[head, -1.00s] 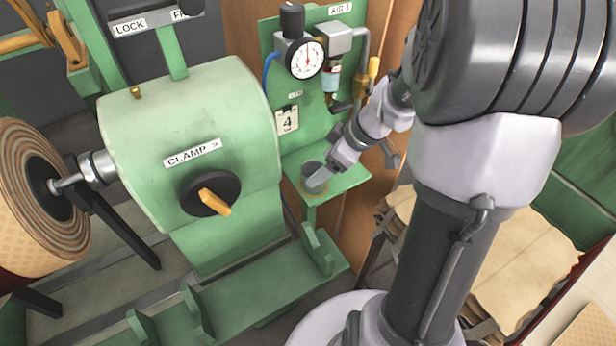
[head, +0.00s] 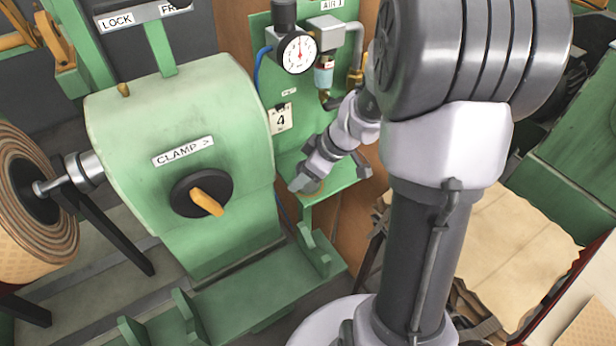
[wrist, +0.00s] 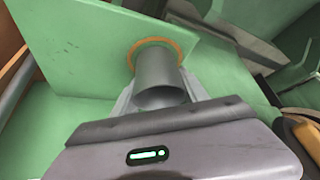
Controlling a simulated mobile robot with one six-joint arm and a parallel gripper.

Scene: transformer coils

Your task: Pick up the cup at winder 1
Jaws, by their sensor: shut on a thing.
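My gripper (head: 302,180) is above the left part of a small green shelf (head: 345,182) beside the green machine. It is shut on a grey cylindrical cup (wrist: 160,80), which sits between the two fingers in the wrist view. Behind the cup, an orange ring (wrist: 181,47) on the shelf is partly uncovered, and the cup appears to be off it. In the head view the cup is hard to tell apart from my grey fingers, and a bit of the ring shows just right of them.
The green machine housing (head: 180,125) with a black and yellow clamp knob (head: 202,194) stands close on the left. A green panel with a pressure gauge (head: 298,53), valves and a "4" tag (head: 281,119) rises behind the shelf. A wound coil (head: 35,215) is at far left.

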